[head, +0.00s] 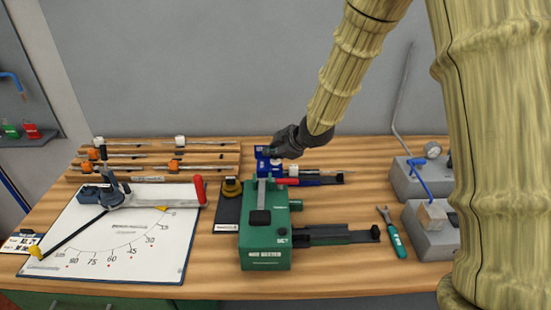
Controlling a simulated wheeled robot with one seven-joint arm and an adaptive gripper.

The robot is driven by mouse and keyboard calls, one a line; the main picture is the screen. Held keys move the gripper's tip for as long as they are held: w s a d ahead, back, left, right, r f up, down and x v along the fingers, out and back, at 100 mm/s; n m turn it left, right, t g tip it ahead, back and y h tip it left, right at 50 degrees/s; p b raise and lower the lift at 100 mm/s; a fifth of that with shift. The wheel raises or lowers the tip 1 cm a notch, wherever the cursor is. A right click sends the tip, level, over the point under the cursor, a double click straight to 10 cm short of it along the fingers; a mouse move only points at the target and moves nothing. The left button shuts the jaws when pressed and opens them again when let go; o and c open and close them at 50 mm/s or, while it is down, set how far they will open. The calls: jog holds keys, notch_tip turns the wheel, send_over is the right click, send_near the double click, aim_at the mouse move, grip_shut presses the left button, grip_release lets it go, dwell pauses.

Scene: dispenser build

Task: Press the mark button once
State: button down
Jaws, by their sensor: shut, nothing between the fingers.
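A green box-shaped device (265,232) stands on the middle of the bench, with a grey strip and a black block (260,217) on top. A small label, seemingly "SET", is on its near right corner. A blue device (262,160) stands just behind it. My gripper (270,152) is shut and empty, reaching in from the upper right, at or just above the blue device's top. I cannot tell whether it touches. I cannot make out which part is the mark button; labels are too small and my gripper covers part of the blue device.
A white board with an angle scale (120,250) and a red-handled arm (199,190) lies left. A rack of rods (150,178) is at the back left. A dark slide (335,236), a green-handled tool (397,240) and grey boxes (425,225) are to the right.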

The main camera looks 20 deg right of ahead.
aim_at(273, 161)
jog(key=shift+r, duration=0.15)
jog(key=shift+r+p, duration=1)
jog(key=shift+r+p, duration=2.3)
jog(key=shift+r, duration=0.15)
